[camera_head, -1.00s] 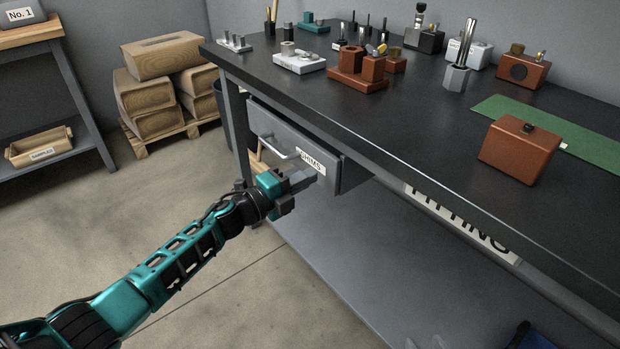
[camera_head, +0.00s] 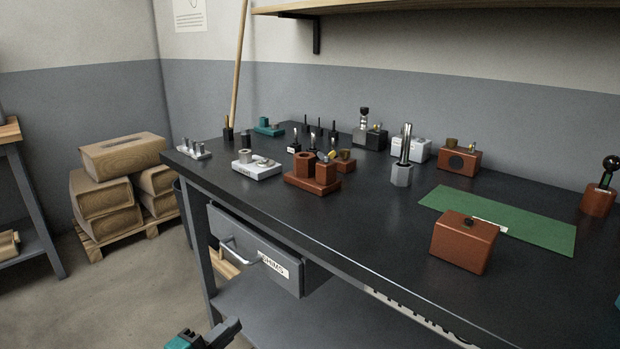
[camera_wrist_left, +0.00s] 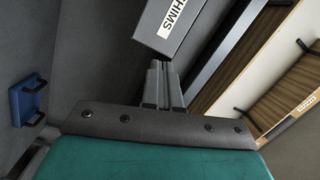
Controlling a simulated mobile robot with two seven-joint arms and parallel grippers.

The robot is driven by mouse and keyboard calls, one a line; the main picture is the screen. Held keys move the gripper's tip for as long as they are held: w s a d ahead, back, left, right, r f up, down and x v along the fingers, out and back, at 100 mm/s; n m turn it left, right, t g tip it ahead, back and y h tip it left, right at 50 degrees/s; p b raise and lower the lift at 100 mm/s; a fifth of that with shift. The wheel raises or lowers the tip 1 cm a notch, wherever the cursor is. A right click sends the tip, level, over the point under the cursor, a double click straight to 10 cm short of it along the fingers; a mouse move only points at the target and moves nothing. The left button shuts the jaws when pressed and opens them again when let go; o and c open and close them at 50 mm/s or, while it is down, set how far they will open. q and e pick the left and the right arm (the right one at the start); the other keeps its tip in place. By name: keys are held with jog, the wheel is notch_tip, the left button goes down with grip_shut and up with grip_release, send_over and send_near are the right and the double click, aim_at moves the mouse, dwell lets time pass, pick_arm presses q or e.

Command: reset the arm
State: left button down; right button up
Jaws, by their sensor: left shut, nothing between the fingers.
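My left gripper (camera_head: 226,332) shows at the bottom edge of the head view, below and in front of the SHIMS drawer (camera_head: 252,254). Only its tip and a bit of teal housing show there. In the left wrist view its fingers (camera_wrist_left: 162,72) are together with nothing between them. The drawer front with its label (camera_wrist_left: 178,22) lies beyond the fingertips, apart from them. The drawer hangs under the bench's left end and stands out from it. My right gripper is not in view.
The dark workbench (camera_head: 345,215) carries brown blocks, metal holders and a green mat (camera_head: 545,232). A brown block (camera_head: 463,243) stands near its front edge. Wooden pieces are stacked on a pallet (camera_head: 140,230) at left. Open floor (camera_head: 110,305) lies left of the bench.

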pick_arm(q)
jog(key=s+d+f+n+g+y, duration=0.1)
jog(key=s+f+n+g+y, duration=0.2)
jog(key=s+n, duration=0.6)
jog(key=s+d+f+n+g+y, duration=0.1)
jog(key=s+d+f+n+y, duration=0.2)
jog(key=s+n, duration=0.6)
jog(key=s+a+r+y+p, duration=0.1)
jog(key=a+r+p, duration=0.3)
jog(key=r+p, duration=0.6)
jog(key=p, duration=0.6)
jog(key=shift+s+y, duration=0.3)
jog(key=shift+s, duration=0.05)
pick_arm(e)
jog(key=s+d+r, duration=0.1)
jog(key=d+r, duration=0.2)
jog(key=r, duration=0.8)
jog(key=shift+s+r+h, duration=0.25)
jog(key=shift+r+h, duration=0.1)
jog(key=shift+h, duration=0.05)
